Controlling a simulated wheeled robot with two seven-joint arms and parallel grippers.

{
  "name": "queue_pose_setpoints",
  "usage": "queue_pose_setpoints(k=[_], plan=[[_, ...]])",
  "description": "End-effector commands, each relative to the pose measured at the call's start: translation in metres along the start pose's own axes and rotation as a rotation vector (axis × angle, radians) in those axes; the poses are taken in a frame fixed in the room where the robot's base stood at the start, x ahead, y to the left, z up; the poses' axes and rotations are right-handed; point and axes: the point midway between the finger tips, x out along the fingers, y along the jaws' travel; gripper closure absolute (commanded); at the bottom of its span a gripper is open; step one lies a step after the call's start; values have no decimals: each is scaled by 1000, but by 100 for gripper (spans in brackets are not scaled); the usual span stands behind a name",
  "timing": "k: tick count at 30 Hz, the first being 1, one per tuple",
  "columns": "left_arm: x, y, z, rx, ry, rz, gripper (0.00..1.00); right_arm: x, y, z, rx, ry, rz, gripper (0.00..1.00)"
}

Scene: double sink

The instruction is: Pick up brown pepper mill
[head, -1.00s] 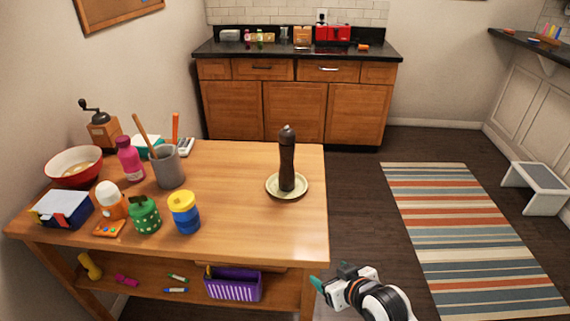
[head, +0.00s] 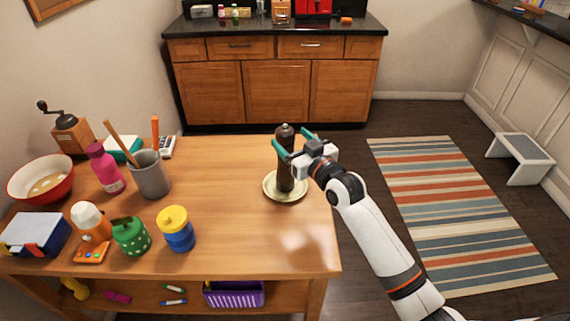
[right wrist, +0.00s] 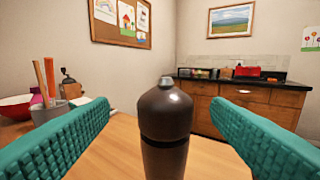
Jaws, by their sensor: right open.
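The brown pepper mill (head: 285,170) stands upright on a small pale plate (head: 289,196) near the right edge of the wooden table. My right gripper (head: 293,142) is open at the upper part of the mill, with one teal finger to each side of it in the head view. In the right wrist view, the mill (right wrist: 166,120) is centred between the two spread fingers, with gaps on both sides. The mill's lower part is hidden in the wrist view. My left gripper is not in view.
On the table's left are a grey utensil cup (head: 151,177), a yellow-and-blue jar (head: 176,230), a green jar (head: 131,236), a pink bottle (head: 106,170), a red bowl (head: 41,180) and a coffee grinder (head: 70,132). The tabletop around the plate is clear.

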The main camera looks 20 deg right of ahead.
Motion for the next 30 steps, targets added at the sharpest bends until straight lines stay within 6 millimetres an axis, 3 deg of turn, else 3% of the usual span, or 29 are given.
queue_pose_setpoints(k=[5, 15, 25, 30], plan=[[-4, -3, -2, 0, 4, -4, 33, 12, 0, 0, 1, 1, 1, 28], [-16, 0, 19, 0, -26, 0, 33, 54, -5, -4, 0, 1, 1, 28], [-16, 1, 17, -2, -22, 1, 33, 60, -5, -5, 0, 1, 0, 28], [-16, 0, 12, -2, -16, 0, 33, 60, -5, -5, 0, 2, 0, 56]])
